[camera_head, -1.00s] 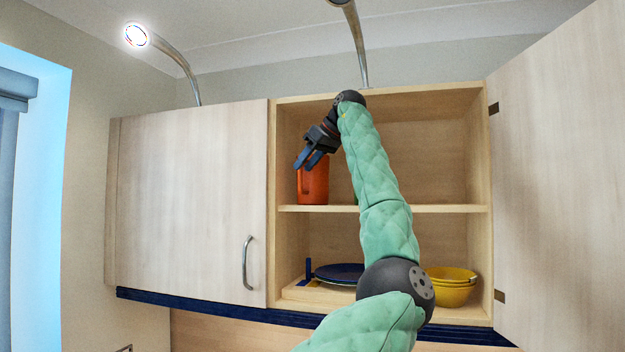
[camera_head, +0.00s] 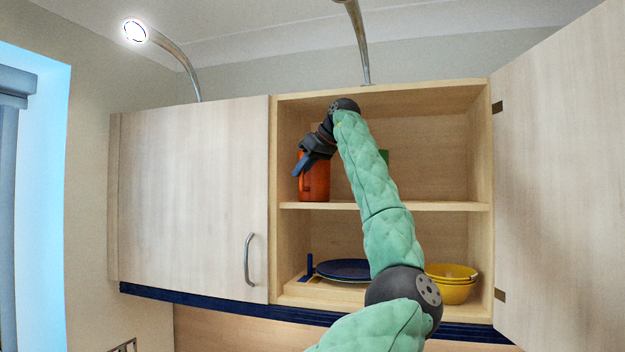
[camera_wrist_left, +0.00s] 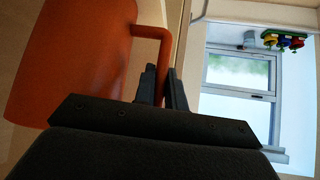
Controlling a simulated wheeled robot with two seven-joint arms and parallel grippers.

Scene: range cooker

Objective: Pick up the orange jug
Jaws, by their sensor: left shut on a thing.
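The orange jug (camera_head: 316,183) stands on the upper shelf at the left side of the open cupboard. In the wrist view the jug (camera_wrist_left: 72,62) fills the upper left, with its handle (camera_wrist_left: 152,33) reaching to the right. My left gripper (camera_head: 297,171) is at the jug's left front. In the wrist view the left gripper's fingers (camera_wrist_left: 161,88) are shut on the jug's handle, one on each side of it. My forearm crosses in front of the cupboard. My right gripper is not in view.
The upper shelf (camera_head: 440,207) has free room at the right. Below are a blue plate (camera_head: 343,268) and yellow bowls (camera_head: 453,284). The left door (camera_head: 190,200) is shut; the right door (camera_head: 560,180) stands open.

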